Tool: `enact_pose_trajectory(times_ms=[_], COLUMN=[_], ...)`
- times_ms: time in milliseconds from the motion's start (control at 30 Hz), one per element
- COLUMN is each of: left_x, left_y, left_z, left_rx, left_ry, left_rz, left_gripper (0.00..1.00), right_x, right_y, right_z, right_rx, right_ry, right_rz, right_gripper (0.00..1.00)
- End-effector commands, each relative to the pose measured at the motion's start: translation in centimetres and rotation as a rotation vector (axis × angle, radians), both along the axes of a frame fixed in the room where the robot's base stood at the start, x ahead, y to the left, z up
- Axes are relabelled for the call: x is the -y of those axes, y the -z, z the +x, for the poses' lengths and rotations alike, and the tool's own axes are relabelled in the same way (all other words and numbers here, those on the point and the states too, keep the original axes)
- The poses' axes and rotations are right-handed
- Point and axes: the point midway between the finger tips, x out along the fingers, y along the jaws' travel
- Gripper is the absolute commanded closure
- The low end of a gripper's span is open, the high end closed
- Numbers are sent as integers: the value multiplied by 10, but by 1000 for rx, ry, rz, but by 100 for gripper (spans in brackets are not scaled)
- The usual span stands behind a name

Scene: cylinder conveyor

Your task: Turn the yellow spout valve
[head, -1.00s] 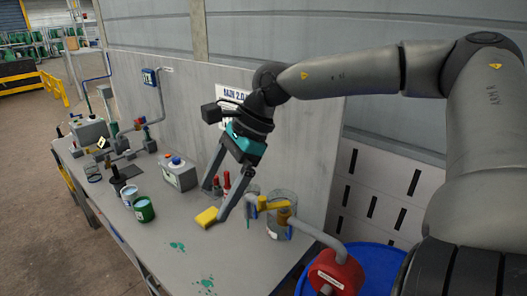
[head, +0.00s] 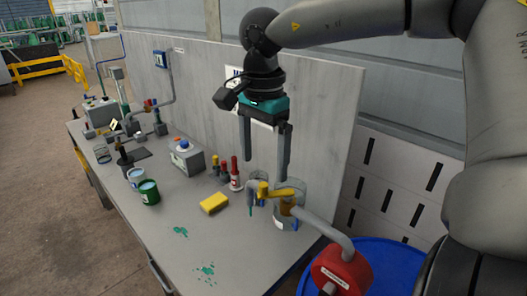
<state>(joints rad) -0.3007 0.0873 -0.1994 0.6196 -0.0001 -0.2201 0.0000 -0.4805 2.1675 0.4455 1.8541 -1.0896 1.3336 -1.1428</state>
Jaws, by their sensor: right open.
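The yellow spout valve (head: 275,194) is a yellow lever on top of a grey pipe spout, at the right end of the bench in the head view. The grey pipe (head: 325,232) runs from it down to a red round fitting (head: 342,272). My right gripper (head: 264,176) points down with its two fingers apart and nothing between them. Its fingertips appear just above and behind the yellow lever; I cannot tell whether they touch it. My left gripper is not in view.
A yellow sponge (head: 214,203) lies on the bench (head: 225,255) left of the valve. Red-capped bottles (head: 235,175) and a clear glass container (head: 291,212) stand close by. A blue drum (head: 392,262) stands right.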

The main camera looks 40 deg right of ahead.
Motion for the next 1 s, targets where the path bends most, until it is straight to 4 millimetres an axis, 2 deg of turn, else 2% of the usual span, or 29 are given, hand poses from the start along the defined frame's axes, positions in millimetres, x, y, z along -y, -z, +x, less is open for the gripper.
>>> enact_pose_trajectory(times_ms=[33, 200, 500, 867, 1000], left_x=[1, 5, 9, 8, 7], left_y=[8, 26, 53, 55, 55], left_z=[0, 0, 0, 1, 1], left_rx=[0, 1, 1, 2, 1], left_ry=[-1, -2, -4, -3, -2], left_rz=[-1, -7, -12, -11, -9], left_gripper=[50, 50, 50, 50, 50], right_x=[0, 0, 0, 0, 0], right_y=[10, 32, 61, 64, 64], right_z=[0, 0, 0, 0, 0], right_rx=[-1, 1, 1, 1, 1], right_ry=[0, 0, 0, 1, 1], right_rz=[1, 0, 1, 1, 1], right_gripper=[0, 0, 0, 0, 14])
